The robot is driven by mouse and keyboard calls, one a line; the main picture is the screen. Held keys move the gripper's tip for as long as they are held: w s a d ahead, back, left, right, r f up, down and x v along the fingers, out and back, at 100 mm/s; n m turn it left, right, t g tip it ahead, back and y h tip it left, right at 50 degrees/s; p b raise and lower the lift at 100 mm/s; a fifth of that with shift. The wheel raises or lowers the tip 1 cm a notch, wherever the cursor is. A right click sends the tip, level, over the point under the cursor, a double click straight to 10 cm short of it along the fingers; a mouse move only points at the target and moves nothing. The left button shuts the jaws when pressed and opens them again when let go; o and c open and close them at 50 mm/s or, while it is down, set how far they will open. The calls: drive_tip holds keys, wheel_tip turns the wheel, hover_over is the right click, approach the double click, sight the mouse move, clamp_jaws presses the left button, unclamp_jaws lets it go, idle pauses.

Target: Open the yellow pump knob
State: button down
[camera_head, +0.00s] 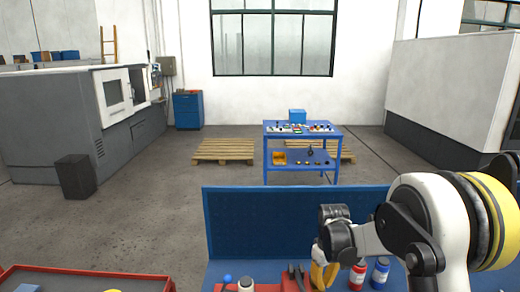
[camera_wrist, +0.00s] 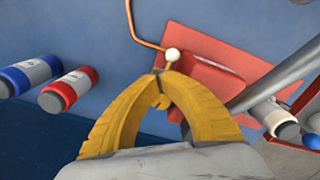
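My gripper (camera_head: 323,275) reaches down over the blue workbench (camera_head: 225,268) at the right in the head view. In the wrist view, the curved yellow fingers of my gripper (camera_wrist: 160,76) meet at or nearly at their tips. A small yellow piece (camera_wrist: 159,102) shows in the gap between the fingers; I cannot tell whether it is the pump knob or whether the fingers touch it. A red block (camera_wrist: 205,70) lies beyond the fingertips. A white ball (camera_wrist: 172,55) on a thin stem stands just past the tips. No other yellow knob is clear.
Red (camera_head: 358,274) and blue (camera_head: 380,272) canisters stand right of my gripper in the head view. A grey bar (camera_wrist: 268,82) and a white cylinder (camera_wrist: 272,116) lie right of the fingers in the wrist view. The blue back panel (camera_head: 290,222) rises behind the bench.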

drive_tip(key=shift+w+d+f+b, duration=0.1)
drive_tip(key=shift+w+d+b, duration=0.1)
drive_tip(key=shift+b, duration=0.45)
drive_tip(key=shift+s, duration=0.1)
wheel_tip(320, 180, up, 6)
drive_tip(key=p, duration=0.3)
drive_tip(key=shift+s+d, duration=0.25)
